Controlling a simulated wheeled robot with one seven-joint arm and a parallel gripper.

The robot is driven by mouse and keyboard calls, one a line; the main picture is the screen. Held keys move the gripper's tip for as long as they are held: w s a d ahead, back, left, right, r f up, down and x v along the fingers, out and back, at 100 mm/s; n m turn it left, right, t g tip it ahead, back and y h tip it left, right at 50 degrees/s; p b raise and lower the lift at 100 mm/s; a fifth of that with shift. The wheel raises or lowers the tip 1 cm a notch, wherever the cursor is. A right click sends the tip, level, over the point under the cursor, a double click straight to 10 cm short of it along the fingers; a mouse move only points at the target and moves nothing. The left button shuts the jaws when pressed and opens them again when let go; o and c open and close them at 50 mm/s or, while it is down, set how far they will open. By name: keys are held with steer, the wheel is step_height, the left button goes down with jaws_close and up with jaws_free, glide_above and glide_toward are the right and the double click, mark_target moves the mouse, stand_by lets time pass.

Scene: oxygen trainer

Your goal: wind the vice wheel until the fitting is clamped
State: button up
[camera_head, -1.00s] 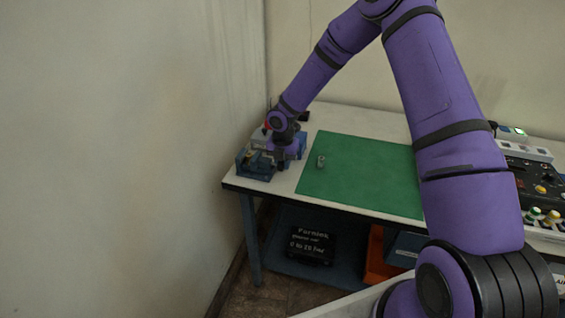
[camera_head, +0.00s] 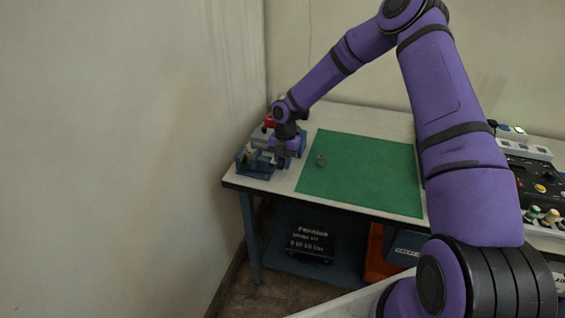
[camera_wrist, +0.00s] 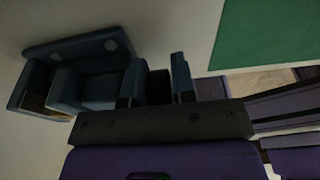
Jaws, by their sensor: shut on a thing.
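The blue vice (camera_head: 262,168) stands on the bench's left end, and its blue body also shows in the wrist view (camera_wrist: 90,88). A small brass-coloured piece (camera_head: 249,153), apparently the fitting, sits at the vice's left part; whether the jaws touch it is unclear. My gripper (camera_head: 281,164) is at the right end of the vice, pointing down. In the wrist view its fingers (camera_wrist: 158,80) are shut around a dark part beside the vice, apparently the vice wheel, which is mostly hidden.
A green mat (camera_head: 365,175) covers the bench middle, with a small grey metal piece (camera_head: 320,160) near its left edge. A red-topped item (camera_head: 269,122) stands behind the vice. A black control panel (camera_head: 540,187) is at the right. The wall is close on the left.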

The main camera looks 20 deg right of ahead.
steer(key=o, duration=0.6)
steer(key=shift+s+d+f, duration=0.2)
steer(key=shift+s+d, duration=0.1)
steer(key=shift+d, duration=0.1)
steer(key=shift+w, duration=0.1)
steer(key=shift+w+a+r, duration=0.15)
steer(key=shift+a, duration=0.05)
steer(key=v, duration=1)
steer(key=shift+r, duration=0.4)
